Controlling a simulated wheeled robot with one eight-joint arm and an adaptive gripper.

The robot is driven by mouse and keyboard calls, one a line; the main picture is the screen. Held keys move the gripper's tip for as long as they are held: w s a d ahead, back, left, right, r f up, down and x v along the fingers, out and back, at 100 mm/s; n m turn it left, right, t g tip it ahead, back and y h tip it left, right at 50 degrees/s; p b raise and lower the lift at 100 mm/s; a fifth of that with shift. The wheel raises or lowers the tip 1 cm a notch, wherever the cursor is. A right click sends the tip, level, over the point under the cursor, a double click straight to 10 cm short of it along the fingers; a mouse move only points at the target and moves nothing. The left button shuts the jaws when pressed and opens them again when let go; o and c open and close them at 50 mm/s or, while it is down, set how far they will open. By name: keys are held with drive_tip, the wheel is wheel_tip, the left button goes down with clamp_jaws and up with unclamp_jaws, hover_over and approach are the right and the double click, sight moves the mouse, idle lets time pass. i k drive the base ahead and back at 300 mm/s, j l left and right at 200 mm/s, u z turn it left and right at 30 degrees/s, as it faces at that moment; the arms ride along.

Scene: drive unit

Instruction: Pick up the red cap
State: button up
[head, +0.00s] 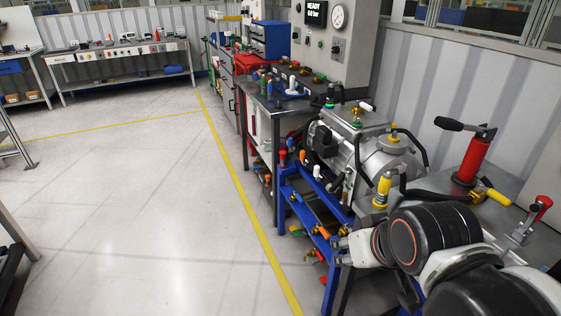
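I cannot single out the red cap for certain. A small red piece (283,156) shows at the upper left corner of the blue stand, among small coloured fittings. Other small red and orange pieces lie on the stand's lower shelves, too small to identify. My arm (420,238) fills the lower right, in front of the bench and part of the stand.
The blue stand (284,212) carries a silver drive unit (386,160) with black hoses. A red hand pump (473,158) and a red-handled clamp (541,204) stand on the right bench. Open grey floor (150,200) with a yellow line lies to the left.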

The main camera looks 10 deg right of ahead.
sight(283, 153)
drive_tip(key=i+j, duration=0.2)
drive_tip(key=j, duration=0.2)
drive_tip(key=i+j, duration=0.2)
drive_tip(key=j, duration=0.15)
drive_tip(key=i+j, duration=0.2)
drive_tip(key=j, duration=0.2)
drive_tip(key=i+j+z, duration=0.1)
drive_tip(key=j, duration=0.3)
drive_tip(key=i+j, duration=0.1)
drive_tip(key=i, duration=0.65)
drive_tip(key=i+j, duration=0.1)
drive_tip(key=i, duration=0.6)
drive_tip(key=i+l+z, duration=0.1)
drive_tip(key=i+l, duration=0.35)
drive_tip(key=l, duration=0.15)
